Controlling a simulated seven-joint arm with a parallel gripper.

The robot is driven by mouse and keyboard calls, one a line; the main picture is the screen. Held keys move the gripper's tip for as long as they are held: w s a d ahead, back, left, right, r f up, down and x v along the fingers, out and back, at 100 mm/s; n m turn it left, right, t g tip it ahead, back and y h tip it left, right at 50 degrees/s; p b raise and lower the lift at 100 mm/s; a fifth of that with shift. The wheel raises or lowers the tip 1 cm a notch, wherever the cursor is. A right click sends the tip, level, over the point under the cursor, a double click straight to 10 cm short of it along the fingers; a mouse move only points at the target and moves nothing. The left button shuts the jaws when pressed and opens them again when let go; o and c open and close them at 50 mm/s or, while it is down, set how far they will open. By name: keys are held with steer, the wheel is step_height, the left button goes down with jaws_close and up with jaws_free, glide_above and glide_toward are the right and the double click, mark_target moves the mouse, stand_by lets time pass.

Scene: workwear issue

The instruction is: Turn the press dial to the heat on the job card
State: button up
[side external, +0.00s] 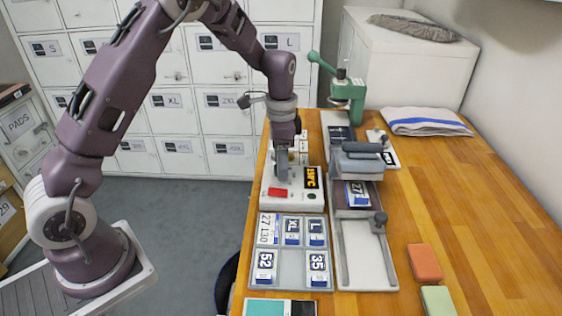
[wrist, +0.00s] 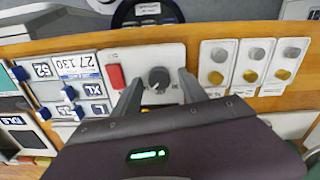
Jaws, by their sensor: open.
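The dial (wrist: 159,76) is a dark round knob on a white control box (wrist: 142,53) with a red block-like button (wrist: 115,77). My gripper (wrist: 159,88) is open, one finger on each side of the dial; I cannot tell whether they touch it. In the side view my gripper (side external: 283,175) points down over the box (side external: 277,202) and hides the dial. The box's display (side external: 312,178) shows amber digits ending in "5°C", hard to read fully. The job card (wrist: 78,66), printed "27" and "130", lies in the grey tray; it also shows in the side view (side external: 268,229).
The grey tray (side external: 291,251) beside the box holds several size and number tags. A press (side external: 357,160) with a grey block stands to the right, a green hand press (side external: 346,90) behind. White cards with silver and gold discs (wrist: 248,64) lie beyond the box. The right tabletop is mostly clear.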

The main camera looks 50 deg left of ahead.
jaws_close()
steer(key=shift+n, duration=0.3)
steer(key=n, duration=1.3)
steer(key=shift+r, duration=0.1)
steer(key=n, duration=0.4)
steer(key=shift+a, duration=0.1)
steer(key=shift+n, duration=0.3)
stand_by(0.4)
